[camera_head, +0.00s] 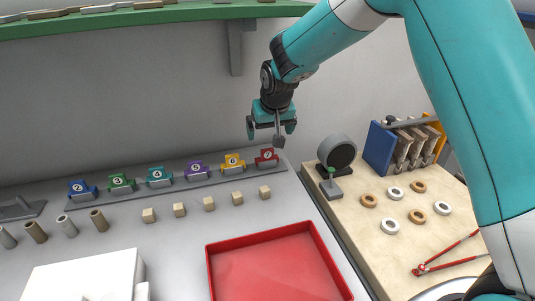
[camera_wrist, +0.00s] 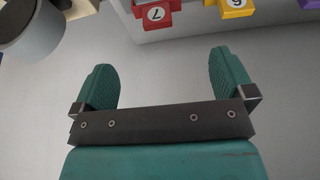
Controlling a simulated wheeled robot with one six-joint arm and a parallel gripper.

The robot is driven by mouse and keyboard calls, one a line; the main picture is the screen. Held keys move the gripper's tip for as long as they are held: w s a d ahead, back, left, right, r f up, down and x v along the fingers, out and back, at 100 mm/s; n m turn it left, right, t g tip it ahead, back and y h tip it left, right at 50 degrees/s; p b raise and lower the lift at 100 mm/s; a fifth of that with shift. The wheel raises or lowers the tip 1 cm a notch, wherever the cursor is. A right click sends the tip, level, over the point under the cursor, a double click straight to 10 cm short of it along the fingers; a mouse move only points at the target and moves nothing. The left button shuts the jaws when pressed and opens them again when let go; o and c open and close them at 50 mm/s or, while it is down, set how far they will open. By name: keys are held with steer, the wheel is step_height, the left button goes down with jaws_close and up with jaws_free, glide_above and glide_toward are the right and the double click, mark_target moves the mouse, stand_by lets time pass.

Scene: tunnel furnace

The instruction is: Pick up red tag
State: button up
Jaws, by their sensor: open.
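The red tag (camera_head: 267,158), marked with a number that looks like 7, stands at the right end of a row of coloured numbered tags on a grey rail (camera_head: 215,175). In the wrist view the red tag (camera_wrist: 157,12) is at the top edge, partly cut off, beyond my fingertips. My gripper (camera_head: 271,128) is open and empty, above the red tag in the head view. Its two teal fingers also show in the wrist view (camera_wrist: 158,72), with only grey surface between them.
A yellow tag (camera_head: 233,162) stands just left of the red one, with purple, teal, green and blue tags further left. Several small beige blocks (camera_head: 209,203) lie in front. A red tray (camera_head: 275,265) is nearer. A round dark-faced device (camera_head: 337,153) stands on the right bench with several rings.

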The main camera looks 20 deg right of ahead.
mark_target(267, 149)
steer(key=p+x, duration=0.2)
steer(key=x, duration=0.9)
steer(key=shift+w+d+f+p, duration=0.15)
steer(key=shift+w+f+p, duration=0.05)
steer(key=shift+f+p, duration=0.2)
steer(key=c, duration=0.9)
